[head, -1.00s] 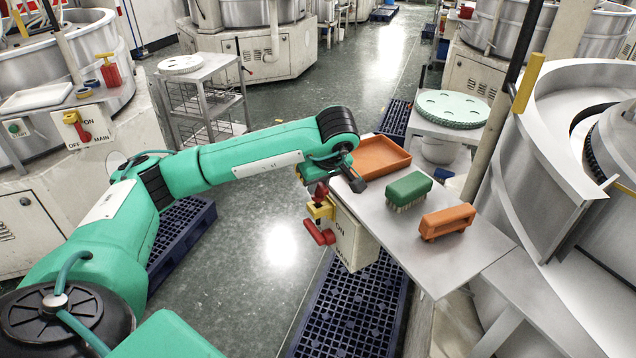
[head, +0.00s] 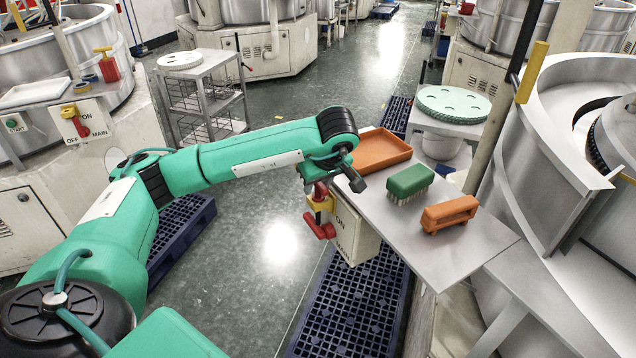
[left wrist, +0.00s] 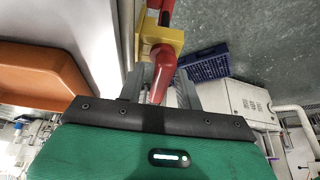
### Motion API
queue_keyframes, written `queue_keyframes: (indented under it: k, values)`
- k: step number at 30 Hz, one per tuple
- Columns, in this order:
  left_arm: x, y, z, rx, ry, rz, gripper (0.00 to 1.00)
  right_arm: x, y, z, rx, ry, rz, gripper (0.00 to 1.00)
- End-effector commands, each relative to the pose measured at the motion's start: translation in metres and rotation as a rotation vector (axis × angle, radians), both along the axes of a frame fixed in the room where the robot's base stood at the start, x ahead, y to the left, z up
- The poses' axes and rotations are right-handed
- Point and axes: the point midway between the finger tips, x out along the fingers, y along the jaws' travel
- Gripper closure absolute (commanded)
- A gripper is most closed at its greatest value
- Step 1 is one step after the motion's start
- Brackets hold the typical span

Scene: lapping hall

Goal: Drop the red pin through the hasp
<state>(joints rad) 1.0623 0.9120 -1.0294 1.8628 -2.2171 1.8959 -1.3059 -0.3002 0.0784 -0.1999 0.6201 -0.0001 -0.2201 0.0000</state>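The red pin (left wrist: 162,75) is between the fingers of my left gripper (head: 319,185), which looks shut on it. In the left wrist view the fingers stand on both sides of the pin. The yellow hasp (head: 321,204) is just under the pin, on the front of a pale switch box (head: 356,236); it also shows in the left wrist view (left wrist: 168,38). A red switch handle (head: 319,228) is below the hasp. The pin's lower end is hidden at the hasp, so I cannot tell how deep it sits. My right gripper is out of view.
The tray's edge is near my left gripper. A blue pallet (head: 345,318) lies on the floor below.

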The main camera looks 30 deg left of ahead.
Motion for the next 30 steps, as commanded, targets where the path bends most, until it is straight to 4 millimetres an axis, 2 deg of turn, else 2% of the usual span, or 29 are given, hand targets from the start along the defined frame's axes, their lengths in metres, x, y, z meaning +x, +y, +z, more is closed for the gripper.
queue_keyframes:
  k: [9,13,21,30]
  values:
    - [0.0,0.0,0.0,0.0,0.0,0.0,0.58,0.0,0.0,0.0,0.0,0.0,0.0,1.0]
    - [-0.001,-0.004,0.008,-0.002,-0.003,-0.002,0.58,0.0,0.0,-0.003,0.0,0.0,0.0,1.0]
    - [-0.009,-0.02,0.053,0.0,-0.006,-0.003,0.58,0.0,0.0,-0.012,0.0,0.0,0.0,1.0]
    - [-0.015,-0.032,0.088,0.001,-0.005,-0.002,0.58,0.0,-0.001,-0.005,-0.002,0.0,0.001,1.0]
